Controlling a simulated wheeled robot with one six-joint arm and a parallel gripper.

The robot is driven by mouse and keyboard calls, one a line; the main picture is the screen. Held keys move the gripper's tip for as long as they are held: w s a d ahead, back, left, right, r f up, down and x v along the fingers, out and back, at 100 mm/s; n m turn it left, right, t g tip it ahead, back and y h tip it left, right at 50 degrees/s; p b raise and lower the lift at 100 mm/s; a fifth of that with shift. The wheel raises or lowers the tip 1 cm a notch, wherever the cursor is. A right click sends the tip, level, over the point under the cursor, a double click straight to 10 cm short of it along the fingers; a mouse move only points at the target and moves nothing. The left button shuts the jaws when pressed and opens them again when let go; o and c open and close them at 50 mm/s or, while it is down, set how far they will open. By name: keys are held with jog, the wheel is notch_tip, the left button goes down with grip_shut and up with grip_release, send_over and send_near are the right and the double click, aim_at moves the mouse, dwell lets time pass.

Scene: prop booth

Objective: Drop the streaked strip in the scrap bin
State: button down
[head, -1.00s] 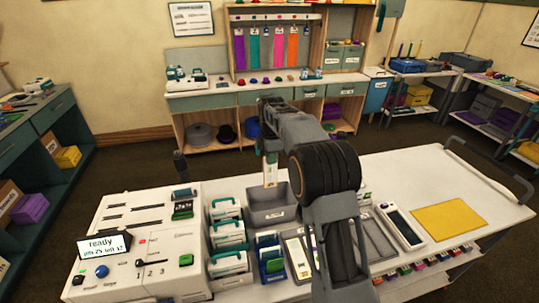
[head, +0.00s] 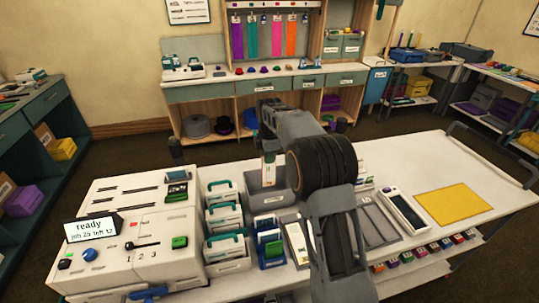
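A narrow pale strip (head: 269,172) with a greenish top end hangs upright below my gripper (head: 268,150). It is too small to make out streaks. My gripper points down and appears closed on the strip's top end; the fingertips are small and partly hidden by my arm. A grey open bin (head: 257,203) with a small white label stands on the white bench below. The strip's lower end overlaps the bin's opening and seems to be at or just inside it. The bin's inside is mostly hidden.
A white machine (head: 110,265) with a "ready" screen stands at the left. White caddies with teal handles (head: 225,217) and a blue holder (head: 270,245) stand close to the bin. A tray (head: 375,225) and yellow mat (head: 449,205) lie to the right.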

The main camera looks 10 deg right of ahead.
jog(key=shift+f, duration=0.35)
jog(key=c, duration=1.3)
grip_release()
jog(key=shift+o, duration=0.2)
jog(key=shift+r, duration=0.1)
notch_tip(320, 180, up, 14)
